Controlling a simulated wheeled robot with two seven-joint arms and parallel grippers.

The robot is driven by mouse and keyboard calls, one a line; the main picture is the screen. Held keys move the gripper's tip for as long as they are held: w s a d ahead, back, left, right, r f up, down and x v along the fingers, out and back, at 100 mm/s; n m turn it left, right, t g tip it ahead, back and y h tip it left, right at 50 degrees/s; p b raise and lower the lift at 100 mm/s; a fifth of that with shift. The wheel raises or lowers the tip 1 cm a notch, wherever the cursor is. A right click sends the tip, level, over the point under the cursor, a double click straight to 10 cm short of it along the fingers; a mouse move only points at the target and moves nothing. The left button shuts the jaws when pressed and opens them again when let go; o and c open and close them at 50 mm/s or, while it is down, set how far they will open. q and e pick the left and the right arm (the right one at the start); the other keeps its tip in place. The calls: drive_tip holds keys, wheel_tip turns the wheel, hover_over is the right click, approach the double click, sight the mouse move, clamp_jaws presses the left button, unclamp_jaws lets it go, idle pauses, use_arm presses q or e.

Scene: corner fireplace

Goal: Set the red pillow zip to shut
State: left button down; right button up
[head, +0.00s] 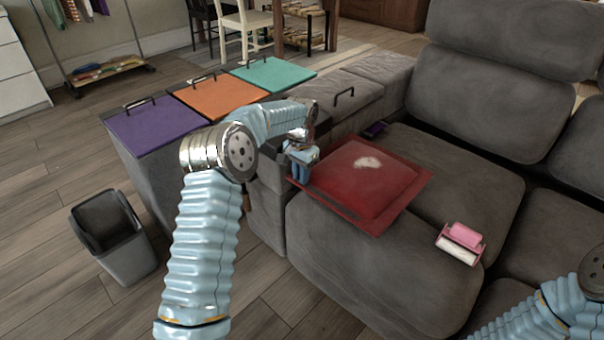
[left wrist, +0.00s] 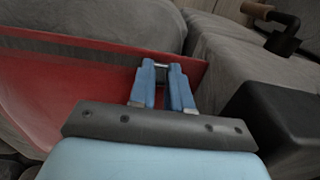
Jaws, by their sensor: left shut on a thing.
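The red pillow (head: 375,185) lies flat on the grey sofa seat, with a pale patch on its top. My left gripper (head: 302,172) is at the pillow's left corner, near the sofa arm. In the left wrist view, the left gripper (left wrist: 163,72) has its two blue fingers shut on a small metallic piece at the edge of the red pillow (left wrist: 90,75), which looks like the zip pull. The rest of the zip is too small or hidden to make out. Part of my right arm shows at the bottom right of the head view; its gripper is out of view.
A pink and white lint roller (head: 460,243) lies on the seat right of the pillow. The sofa arm (head: 265,205) stands close left. Purple, orange and teal lidded boxes and a grey bin (head: 113,235) are further left.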

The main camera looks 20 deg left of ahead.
use_arm(q)
drive_tip(key=c, duration=1)
unclamp_jaws()
drive_tip(key=shift+c, duration=0.2)
drive_tip(key=shift+r, duration=0.1)
wheel_tip(320, 180, up, 14)
drive_tip(key=p, duration=0.1)
drive_tip(key=shift+f, duration=0.2)
